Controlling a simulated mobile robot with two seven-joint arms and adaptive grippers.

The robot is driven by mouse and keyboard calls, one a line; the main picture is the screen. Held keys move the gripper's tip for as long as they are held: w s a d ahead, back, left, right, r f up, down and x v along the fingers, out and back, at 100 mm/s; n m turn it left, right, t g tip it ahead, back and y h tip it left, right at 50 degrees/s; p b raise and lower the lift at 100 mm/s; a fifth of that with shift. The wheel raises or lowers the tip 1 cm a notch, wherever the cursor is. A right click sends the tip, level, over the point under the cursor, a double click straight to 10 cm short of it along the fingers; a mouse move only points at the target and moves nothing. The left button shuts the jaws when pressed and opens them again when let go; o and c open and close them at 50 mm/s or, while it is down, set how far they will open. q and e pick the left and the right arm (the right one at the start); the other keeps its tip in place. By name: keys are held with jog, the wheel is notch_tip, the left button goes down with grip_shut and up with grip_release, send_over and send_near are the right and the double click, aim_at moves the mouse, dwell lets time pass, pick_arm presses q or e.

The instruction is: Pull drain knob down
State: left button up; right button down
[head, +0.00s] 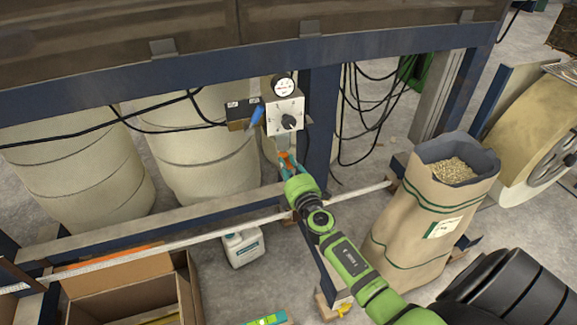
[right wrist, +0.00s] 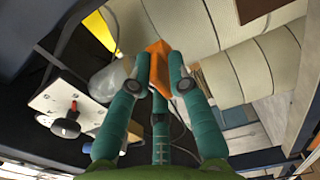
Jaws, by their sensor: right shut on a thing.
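An orange piece, which looks like the drain knob (head: 284,156), is below the grey control box (head: 284,116) on the blue frame post. My right gripper (head: 287,165) reaches it from below, and its green fingers are shut on it. In the right wrist view the orange drain knob (right wrist: 158,62) sits between the fingertips of the right gripper (right wrist: 160,74). A cloudy clear bowl (right wrist: 108,82) is beside it. The fingers hide part of the knob. My left gripper is not in view.
The control box bears a black rotary knob (head: 289,122), and a round gauge (head: 283,86) is above it. Black cables hang right of the blue post (head: 319,120). A paper sack (head: 425,215) stands at right. A white jug (head: 243,247) and a cardboard box (head: 130,290) are at lower left.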

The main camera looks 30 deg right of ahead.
jog(key=shift+r, duration=0.1)
jog(key=c, duration=1.2)
grip_release()
jog(key=shift+w, duration=0.1)
jog(key=shift+c, duration=0.2)
jog(key=shift+w+f, duration=0.15)
jog(key=shift+f, duration=0.05)
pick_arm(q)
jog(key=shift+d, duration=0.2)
pick_arm(e)
jog(key=v, duration=1.2)
